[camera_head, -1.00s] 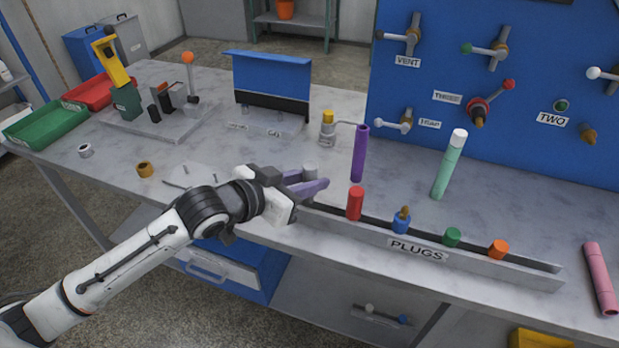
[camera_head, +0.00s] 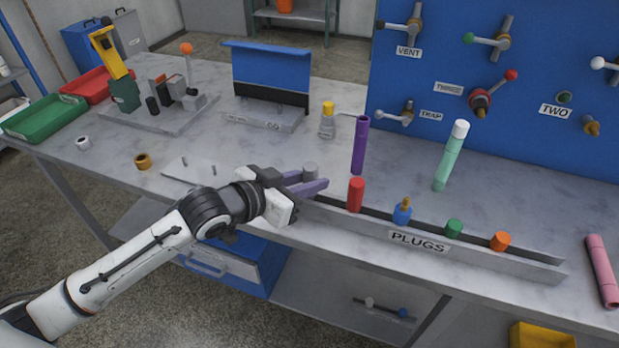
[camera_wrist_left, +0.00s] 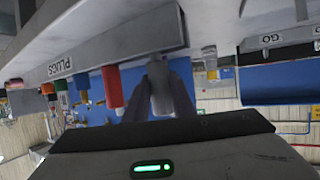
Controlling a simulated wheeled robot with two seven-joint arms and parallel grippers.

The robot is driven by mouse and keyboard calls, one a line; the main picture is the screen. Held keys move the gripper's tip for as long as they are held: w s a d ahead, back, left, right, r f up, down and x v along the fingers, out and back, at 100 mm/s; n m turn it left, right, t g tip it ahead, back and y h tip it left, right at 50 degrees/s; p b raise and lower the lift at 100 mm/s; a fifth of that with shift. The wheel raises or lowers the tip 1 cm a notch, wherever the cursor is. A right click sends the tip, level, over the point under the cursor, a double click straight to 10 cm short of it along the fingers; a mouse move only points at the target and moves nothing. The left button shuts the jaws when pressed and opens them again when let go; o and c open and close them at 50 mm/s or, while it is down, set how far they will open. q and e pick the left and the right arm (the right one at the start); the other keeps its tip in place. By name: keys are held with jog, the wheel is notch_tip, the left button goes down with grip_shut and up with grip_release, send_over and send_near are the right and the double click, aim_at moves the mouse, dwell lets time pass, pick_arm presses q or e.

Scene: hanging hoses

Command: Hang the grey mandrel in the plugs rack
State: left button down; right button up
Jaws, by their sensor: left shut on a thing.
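The grey mandrel (camera_head: 310,170) is a short grey cylinder between the fingers of my left gripper (camera_head: 312,187). The gripper is shut on it, and the fingers hide its lower part in the head view. It also shows in the left wrist view (camera_wrist_left: 161,95), upside down, between the two dark fingers. The plugs rack (camera_head: 480,262) is a long grey slotted rail along the table's front edge, labelled PLUGS. The mandrel is at the rack's left end, left of the red plug (camera_head: 356,195). I cannot tell whether it sits in the slot. My right gripper is not in view.
A blue plug (camera_head: 402,214), a green plug (camera_head: 453,229) and an orange plug (camera_head: 501,241) stand in the rack. A metal plate with pegs (camera_head: 187,173) lies left of the gripper.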

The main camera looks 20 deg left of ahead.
pick_arm(q)
jog(key=shift+f, duration=0.45)
jog(key=c, duration=1.4)
grip_release()
jog(key=shift+s, duration=0.1)
jog(key=v, duration=1)
jog(key=shift+a, duration=0.1)
